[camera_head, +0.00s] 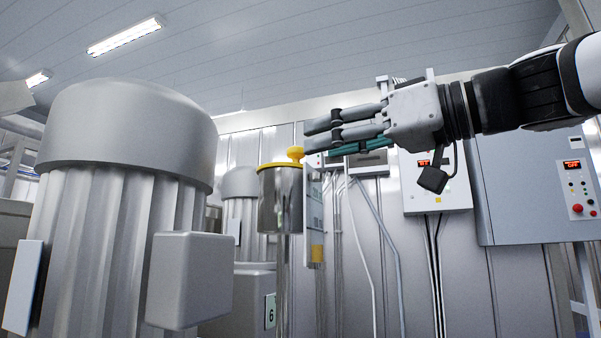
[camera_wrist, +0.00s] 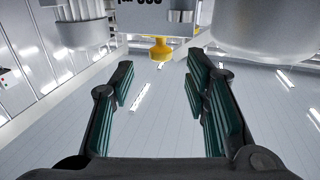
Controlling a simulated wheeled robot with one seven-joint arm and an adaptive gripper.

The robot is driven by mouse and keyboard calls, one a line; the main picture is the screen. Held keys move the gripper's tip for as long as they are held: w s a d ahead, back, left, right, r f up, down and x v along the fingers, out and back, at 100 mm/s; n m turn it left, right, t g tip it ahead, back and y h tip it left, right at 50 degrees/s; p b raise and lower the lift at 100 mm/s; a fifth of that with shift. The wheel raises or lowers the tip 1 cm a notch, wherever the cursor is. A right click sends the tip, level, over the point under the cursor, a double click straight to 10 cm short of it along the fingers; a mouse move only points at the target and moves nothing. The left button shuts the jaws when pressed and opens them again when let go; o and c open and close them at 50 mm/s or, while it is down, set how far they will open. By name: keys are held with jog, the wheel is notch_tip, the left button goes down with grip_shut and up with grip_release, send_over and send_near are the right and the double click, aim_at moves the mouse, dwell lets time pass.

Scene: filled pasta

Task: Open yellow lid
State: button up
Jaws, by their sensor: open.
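The yellow lid (camera_head: 279,166) sits flat on top of a shiny metal cylinder (camera_head: 280,200) on a post. Its round yellow knob (camera_head: 295,153) sticks up at the right side of the lid. My gripper (camera_head: 312,135) reaches in from the right, with its fingertips just above and to the right of the knob in the picture. In the wrist view, my gripper (camera_wrist: 158,72) is open, with its green-padded fingers spread and nothing between them. The yellow knob (camera_wrist: 160,47) shows there beyond the fingertips, near the middle of the gap. No contact is visible.
A large grey ribbed motor housing (camera_head: 125,190) with a side box (camera_head: 190,280) fills the left. Control boxes (camera_head: 437,187) and a grey cabinet (camera_head: 530,190) hang on the back wall, with cables below. Space above the lid looks clear.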

aim_at(296, 148)
jog(key=p+x, duration=0.1)
jog(key=x, duration=0.5)
jog(key=shift+w+a, duration=0.1)
jog(key=shift+a, duration=0.15)
grip_shut()
